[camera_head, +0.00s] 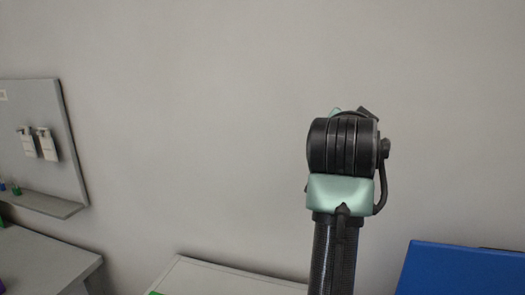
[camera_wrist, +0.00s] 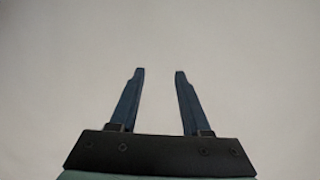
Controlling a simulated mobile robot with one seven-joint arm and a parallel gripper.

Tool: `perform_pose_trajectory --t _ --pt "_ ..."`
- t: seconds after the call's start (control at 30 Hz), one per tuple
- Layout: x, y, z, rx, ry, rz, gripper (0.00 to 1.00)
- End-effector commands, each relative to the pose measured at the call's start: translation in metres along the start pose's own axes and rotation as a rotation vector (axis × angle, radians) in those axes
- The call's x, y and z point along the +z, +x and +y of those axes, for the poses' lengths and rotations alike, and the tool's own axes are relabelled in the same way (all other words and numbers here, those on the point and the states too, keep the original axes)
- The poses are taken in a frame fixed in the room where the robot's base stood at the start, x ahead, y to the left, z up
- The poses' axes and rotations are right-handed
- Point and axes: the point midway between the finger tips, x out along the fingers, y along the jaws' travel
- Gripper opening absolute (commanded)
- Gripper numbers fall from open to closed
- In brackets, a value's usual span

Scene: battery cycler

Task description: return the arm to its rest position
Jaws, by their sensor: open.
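My gripper (camera_wrist: 158,73) shows in the wrist view with its two dark blue fingers apart and nothing between them. It faces a plain pale surface that looks like the wall. In the head view my arm stands upright right of the middle, with a black joint and a pale green link in front of the wall. The gripper's fingers cannot be made out in the head view; the joint hides what lies behind it.
A grey wall panel (camera_head: 38,135) with two white bottles and a shelf (camera_head: 40,203) hangs at the left. A grey table (camera_head: 40,262) is at lower left. A pale surface (camera_head: 225,278) is at bottom middle, and a blue box-like object (camera_head: 462,270) at lower right.

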Motion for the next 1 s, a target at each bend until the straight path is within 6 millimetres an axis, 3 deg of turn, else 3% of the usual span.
perform_pose_trajectory --t 0.17,0.3,0.4,0.53,0.7,1.0 --pt "-0.016 -0.08 -0.055 -0.277 -0.169 0.24 0.47" --pt "-0.031 -0.164 -0.083 -0.453 -0.274 0.459 0.47" --pt "-0.04 -0.224 -0.092 -0.544 -0.324 0.61 0.47" --pt "-0.049 -0.284 -0.095 -0.614 -0.359 0.759 0.47" --pt "-0.054 -0.318 -0.093 -0.645 -0.373 0.844 0.47" --pt "-0.055 -0.32 -0.093 -0.646 -0.374 0.85 0.47"
